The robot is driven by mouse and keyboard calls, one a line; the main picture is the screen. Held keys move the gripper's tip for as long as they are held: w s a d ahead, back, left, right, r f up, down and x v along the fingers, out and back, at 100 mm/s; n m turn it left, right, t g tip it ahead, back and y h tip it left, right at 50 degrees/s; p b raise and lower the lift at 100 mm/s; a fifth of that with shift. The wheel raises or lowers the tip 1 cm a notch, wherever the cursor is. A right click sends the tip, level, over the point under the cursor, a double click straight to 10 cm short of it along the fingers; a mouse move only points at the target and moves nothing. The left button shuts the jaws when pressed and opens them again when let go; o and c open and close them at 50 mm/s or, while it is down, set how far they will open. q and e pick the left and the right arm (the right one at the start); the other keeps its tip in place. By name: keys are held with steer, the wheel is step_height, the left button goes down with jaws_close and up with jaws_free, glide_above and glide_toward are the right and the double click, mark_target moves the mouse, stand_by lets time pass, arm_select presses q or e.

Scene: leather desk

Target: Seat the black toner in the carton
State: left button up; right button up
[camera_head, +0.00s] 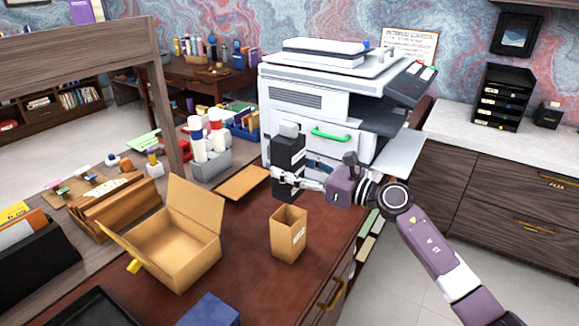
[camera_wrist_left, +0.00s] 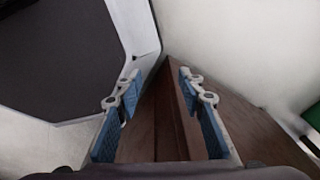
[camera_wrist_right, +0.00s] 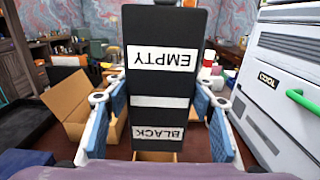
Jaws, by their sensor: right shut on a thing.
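A black toner (camera_head: 287,152) with a grey cap is held upright above the desk, in front of the printer. In the right wrist view the toner (camera_wrist_right: 165,65) carries white labels reading EMPTY and BLACK, upside down. My right gripper (camera_head: 288,177) is shut on it, with one finger on each side. My left gripper (camera_wrist_left: 160,90) is open and empty, seen only in the left wrist view.
The printer (camera_head: 310,105) with a green handle (camera_head: 331,133) stands behind the toner. A flat brown piece (camera_head: 243,183), a grey holder with white bottles (camera_head: 208,160) and a blue object (camera_head: 208,310) are on the desk. Bare desk (camera_head: 240,262) lies between the cartons.

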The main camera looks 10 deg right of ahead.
mark_target(298, 193)
steer(key=shift+f+b, duration=0.2)
steer(key=shift+b, duration=0.25)
step_height(298, 193, down, 5)
steer(key=b, duration=0.5)
steer(key=shift+f, duration=0.15)
steer(key=shift+b, duration=0.3)
stand_by(1.3)
steer(key=shift+f+b, duration=0.7)
steer(key=shift+f, duration=0.05)
steer(key=shift+f+b, duration=1.25)
steer(key=shift+f, duration=0.1)
steer(key=shift+f+b, duration=0.6)
steer(key=shift+b, duration=0.05)
